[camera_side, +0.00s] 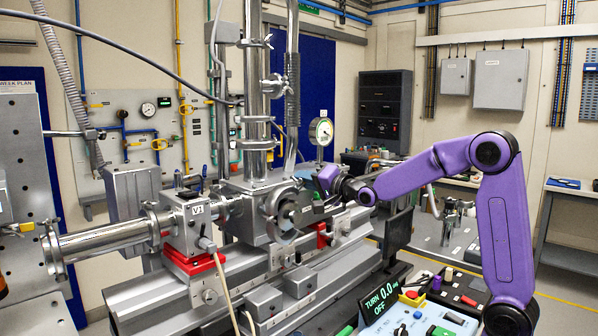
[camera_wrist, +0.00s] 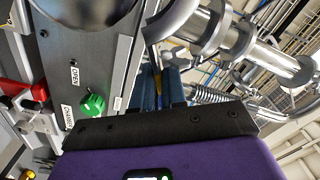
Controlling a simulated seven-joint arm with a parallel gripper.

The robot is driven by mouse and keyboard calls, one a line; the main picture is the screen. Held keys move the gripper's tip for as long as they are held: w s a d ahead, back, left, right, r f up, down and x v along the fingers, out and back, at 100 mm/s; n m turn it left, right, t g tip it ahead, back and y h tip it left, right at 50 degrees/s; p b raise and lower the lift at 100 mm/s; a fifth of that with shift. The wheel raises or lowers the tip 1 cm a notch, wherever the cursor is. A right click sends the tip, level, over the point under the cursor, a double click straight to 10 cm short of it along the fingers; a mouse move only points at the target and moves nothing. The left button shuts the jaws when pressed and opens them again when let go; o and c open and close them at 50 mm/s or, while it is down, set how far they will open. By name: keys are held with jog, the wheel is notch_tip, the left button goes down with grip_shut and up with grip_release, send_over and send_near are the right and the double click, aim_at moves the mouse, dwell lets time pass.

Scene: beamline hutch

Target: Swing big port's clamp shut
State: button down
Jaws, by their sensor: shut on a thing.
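The big port (camera_side: 283,212) is a round metal flange on the front of the steel chamber in the side view, with a dark round face. My gripper (camera_side: 319,198) is just right of this port, at the end of the purple arm. In the wrist view my gripper's blue fingers (camera_wrist: 162,88) are close together, beyond the black palm. A curved silver band (camera_wrist: 172,22), seemingly part of the clamp, passes at their tips. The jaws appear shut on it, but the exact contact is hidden.
A green knob (camera_wrist: 93,104) sits on a grey plate by an OPEN label (camera_wrist: 75,76). A V1 valve block (camera_side: 190,222) and long steel tube (camera_side: 105,240) stand left of the chamber. A control box (camera_side: 420,315) with coloured buttons is in front. A pressure gauge (camera_side: 321,131) rises behind my gripper.

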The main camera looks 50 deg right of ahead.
notch_tip(320, 180, down, 8)
jog(key=d+m, duration=0.2)
jog(key=m, duration=0.4)
jog(key=shift+r, duration=0.15)
jog(key=shift+f, duration=0.2)
jog(key=c, duration=1.3)
grip_release()
jog(key=shift+o, duration=0.2)
jog(key=shift+r, duration=0.15)
jog(key=shift+s, duration=0.1)
